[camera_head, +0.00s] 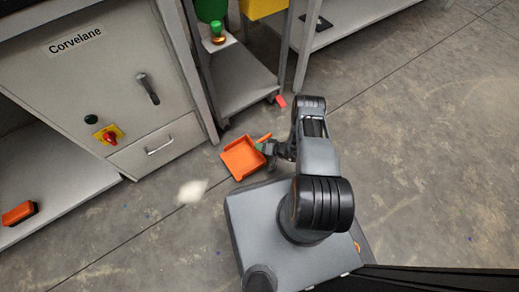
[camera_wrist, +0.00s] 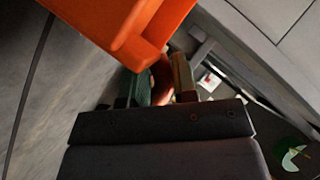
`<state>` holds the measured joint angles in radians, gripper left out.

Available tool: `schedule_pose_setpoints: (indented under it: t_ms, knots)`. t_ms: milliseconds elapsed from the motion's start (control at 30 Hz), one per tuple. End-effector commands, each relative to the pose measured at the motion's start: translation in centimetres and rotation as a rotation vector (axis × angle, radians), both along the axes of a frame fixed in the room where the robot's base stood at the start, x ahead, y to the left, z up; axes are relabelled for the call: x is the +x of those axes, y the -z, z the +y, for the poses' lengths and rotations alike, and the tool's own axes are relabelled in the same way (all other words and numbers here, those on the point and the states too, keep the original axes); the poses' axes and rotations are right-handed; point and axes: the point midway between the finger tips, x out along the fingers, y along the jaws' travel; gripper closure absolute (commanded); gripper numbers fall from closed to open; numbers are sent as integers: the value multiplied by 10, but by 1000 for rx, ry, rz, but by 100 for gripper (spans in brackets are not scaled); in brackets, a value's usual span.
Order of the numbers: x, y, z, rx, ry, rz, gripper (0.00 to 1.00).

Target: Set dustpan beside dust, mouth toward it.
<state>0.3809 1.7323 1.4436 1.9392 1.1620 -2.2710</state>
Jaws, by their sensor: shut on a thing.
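An orange dustpan (camera_head: 242,158) is at the middle of the head view, just above my base, by the foot of the grey cabinet. My gripper (camera_head: 268,148) is shut on the dustpan's handle at its right side. In the wrist view the dustpan (camera_wrist: 120,25) fills the top, with the handle between the two fingers of my gripper (camera_wrist: 160,85). The pan's open mouth seems to face left. A pale heap of dust (camera_head: 192,191) lies on the floor to the lower left of the dustpan, with a gap between them. Whether the dustpan touches the floor is unclear.
A grey cabinet (camera_head: 120,80) with a drawer stands at left. An orange-and-black object (camera_head: 19,213), perhaps a brush, lies on its low shelf. A wheeled cart (camera_head: 240,80) and a bench (camera_head: 345,20) stand behind. A small red piece (camera_head: 281,101) lies near the cart wheel. Floor at right is clear.

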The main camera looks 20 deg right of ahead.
Motion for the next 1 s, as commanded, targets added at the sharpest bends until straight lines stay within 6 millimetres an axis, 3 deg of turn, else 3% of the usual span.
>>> schedule_pose_setpoints:
  t_ms: [233, 667, 700, 933, 1000]
  knots:
    - [1, 35, 1, 0, -2, 0, 100]
    - [1, 37, 1, 1, -3, 1, 100]
    - [1, 37, 2, 0, -4, 1, 71]
    - [1, 37, 2, 0, -4, 1, 48]
    - [1, 37, 2, 0, -4, 1, 47]
